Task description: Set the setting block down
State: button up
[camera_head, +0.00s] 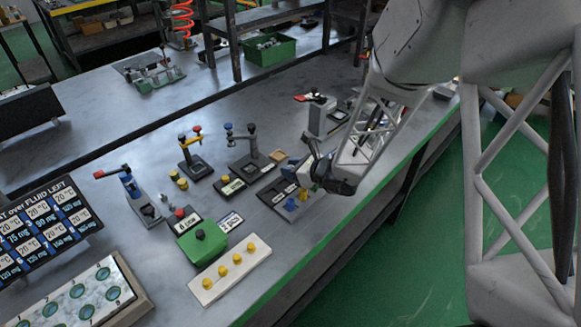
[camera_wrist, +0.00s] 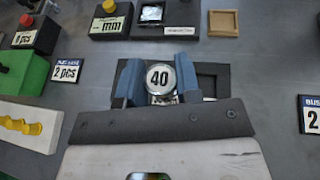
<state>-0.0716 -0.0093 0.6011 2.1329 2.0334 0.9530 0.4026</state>
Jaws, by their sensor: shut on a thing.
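In the wrist view the setting block (camera_wrist: 160,77), a round metal piece with a white face marked 40, sits between the two blue fingers of my gripper (camera_wrist: 157,68). The fingers are shut on its sides. Behind and to the right of it is a dark tray (camera_wrist: 222,69) with a recess. I cannot tell whether the block touches the tray or hangs above it. In the head view my gripper (camera_head: 317,176) is low over the bench near its front edge, and the block is not clearly visible there.
A small wooden tray (camera_wrist: 223,23) and a black box marked mm (camera_wrist: 109,21) lie beyond. A green box (camera_head: 202,240) and a white strip with yellow knobs (camera_head: 229,270) stand to the left.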

dwell(0.5)
jog(key=s+a+r, duration=0.2)
jog(key=s+a, duration=0.5)
jog(key=shift+s, duration=0.35)
dwell(0.4)
send_over(251, 169)
jog(key=shift+f, duration=0.7)
jog(key=shift+f, duration=0.1)
dwell(0.3)
jog(key=shift+f, duration=1.6)
jog(key=shift+f, duration=0.15)
jog(key=o, duration=1)
